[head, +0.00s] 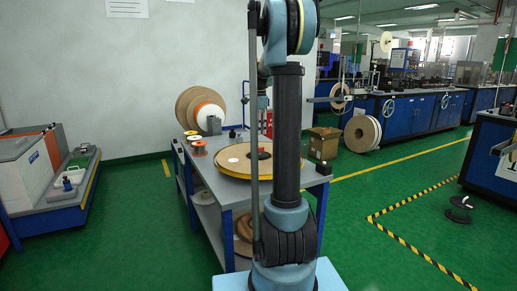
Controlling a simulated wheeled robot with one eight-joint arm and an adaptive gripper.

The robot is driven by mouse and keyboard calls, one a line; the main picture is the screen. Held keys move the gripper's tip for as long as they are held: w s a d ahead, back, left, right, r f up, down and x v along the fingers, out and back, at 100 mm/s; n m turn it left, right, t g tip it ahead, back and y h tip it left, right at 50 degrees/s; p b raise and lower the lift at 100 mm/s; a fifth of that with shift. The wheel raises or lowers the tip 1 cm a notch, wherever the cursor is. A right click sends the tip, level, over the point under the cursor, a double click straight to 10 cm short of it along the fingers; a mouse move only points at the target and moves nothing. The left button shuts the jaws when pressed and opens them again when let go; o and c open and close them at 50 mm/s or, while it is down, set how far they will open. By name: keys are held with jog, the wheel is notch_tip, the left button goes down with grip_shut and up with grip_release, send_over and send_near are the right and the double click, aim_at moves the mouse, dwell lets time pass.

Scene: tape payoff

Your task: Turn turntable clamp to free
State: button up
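The turntable (226,177) lies flat on the grey top of a workbench, a wide tan disc with a yellow rim. A small dark and red part (263,153) stands near its middle, partly hidden behind my arm; it looks like the clamp, but its setting is too small to read. A white round label (233,160) lies on the disc to its left. My arm rises in front of the bench and covers the right part of the disc. My gripper cannot be made out; it is hidden behind the arm or out of frame.
The bench (203,158) has small spools (198,147) at its back left and reels on its lower shelf. Large reels (200,108) stand behind it. A cardboard box (323,143) sits on the floor at right.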

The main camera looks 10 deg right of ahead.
aim_at(259, 151)
notch_tip(259, 151, down, 9)
jog(key=shift+f, duration=0.1)
dwell(0.3)
jog(key=shift+c, duration=0.6)
grip_shut()
